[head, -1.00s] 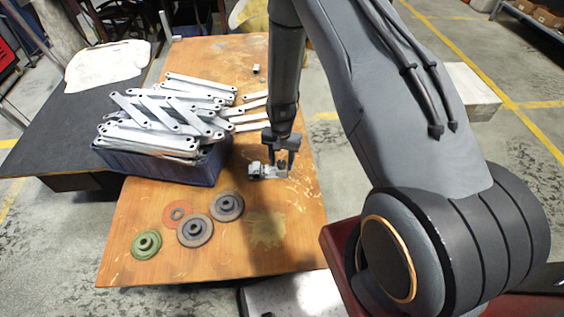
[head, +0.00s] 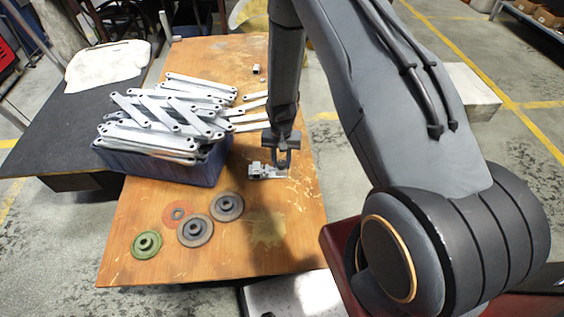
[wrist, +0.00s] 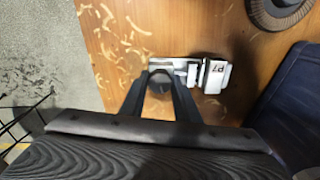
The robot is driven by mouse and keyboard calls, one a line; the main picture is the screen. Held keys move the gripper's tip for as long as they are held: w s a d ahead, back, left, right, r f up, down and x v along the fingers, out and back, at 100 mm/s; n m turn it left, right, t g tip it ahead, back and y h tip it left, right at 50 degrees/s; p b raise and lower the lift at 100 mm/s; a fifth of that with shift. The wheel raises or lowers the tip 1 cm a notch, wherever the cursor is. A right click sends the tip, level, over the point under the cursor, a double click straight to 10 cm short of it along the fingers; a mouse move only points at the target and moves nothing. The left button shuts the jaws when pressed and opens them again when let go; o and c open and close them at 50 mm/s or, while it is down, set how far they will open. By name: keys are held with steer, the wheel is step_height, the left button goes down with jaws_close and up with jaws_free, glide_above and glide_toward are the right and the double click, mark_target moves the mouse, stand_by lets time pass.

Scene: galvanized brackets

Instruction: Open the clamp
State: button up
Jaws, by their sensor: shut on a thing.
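The clamp (head: 262,171) is a small silvery metal piece lying on the wooden table. In the wrist view the clamp (wrist: 215,76) shows a pale block with dark marking at its right end and a flat metal part reaching left to my fingers. My gripper (head: 282,163) points down at the clamp's right part. In the wrist view my gripper (wrist: 160,78) has its fingers closed in on the clamp's left part, with a dark rounded piece between them. The fingers hide exactly what part is gripped.
A blue crate (head: 210,172) heaped with galvanized brackets (head: 165,112) stands left of the clamp, some brackets jutting toward my arm. Several discs, one green (head: 146,245), lie at the table's front left. The wooden table (head: 285,235) is bare at front right.

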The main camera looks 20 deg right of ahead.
steer(key=n, duration=0.7)
steer(key=shift+n, duration=0.3)
steer(key=n, duration=0.3)
steer(key=shift+n, duration=0.3)
steer(key=n, duration=0.4)
steer(key=o, duration=1)
steer(key=shift+c, duration=0.2)
